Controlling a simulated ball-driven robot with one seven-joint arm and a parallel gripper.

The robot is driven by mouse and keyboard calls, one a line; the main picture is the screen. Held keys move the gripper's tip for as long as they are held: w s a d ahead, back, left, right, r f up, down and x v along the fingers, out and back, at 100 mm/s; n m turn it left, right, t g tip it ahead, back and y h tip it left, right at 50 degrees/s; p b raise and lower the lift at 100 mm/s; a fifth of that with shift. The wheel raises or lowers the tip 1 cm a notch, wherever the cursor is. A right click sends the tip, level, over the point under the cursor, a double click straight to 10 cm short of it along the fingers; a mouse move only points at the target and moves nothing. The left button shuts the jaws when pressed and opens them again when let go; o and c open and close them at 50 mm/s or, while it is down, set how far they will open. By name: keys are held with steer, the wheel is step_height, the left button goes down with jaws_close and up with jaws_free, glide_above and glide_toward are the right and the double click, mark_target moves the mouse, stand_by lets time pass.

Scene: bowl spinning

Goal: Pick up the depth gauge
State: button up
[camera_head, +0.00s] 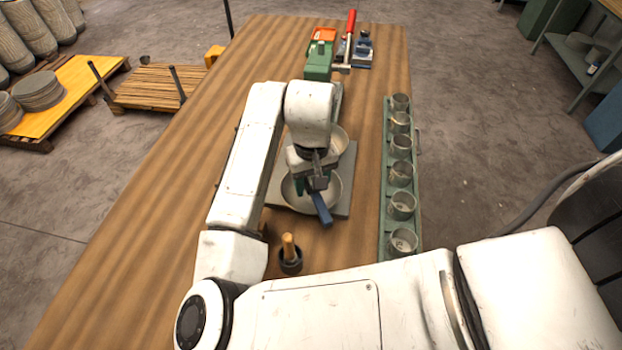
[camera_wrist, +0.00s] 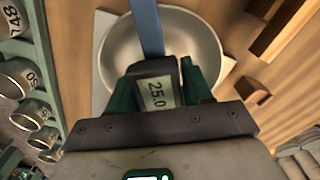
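The depth gauge has a dark body with a display reading 25.0 and a long blue bar. In the wrist view the depth gauge (camera_wrist: 157,92) sits between the dark green fingers of my gripper (camera_wrist: 160,88), which appear closed against its sides. In the head view its blue bar (camera_head: 322,208) slants down to the right from my gripper (camera_head: 312,180), above a metal bowl (camera_head: 294,197). The bowl also shows behind the gauge in the wrist view (camera_wrist: 204,42). The far end of the bar is cut off in the wrist view.
A green rack (camera_head: 384,215) with several metal cups stands at the right of the wooden table (camera_head: 160,200). A black holder with a wooden handle (camera_head: 289,252) stands nearer. A second bowl (camera_head: 340,140) is partly hidden. A green-orange tool (camera_head: 320,58) and a red-handled clamp (camera_head: 348,35) are at the back.

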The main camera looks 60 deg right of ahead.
jaws_close()
steer(key=shift+r, duration=0.15)
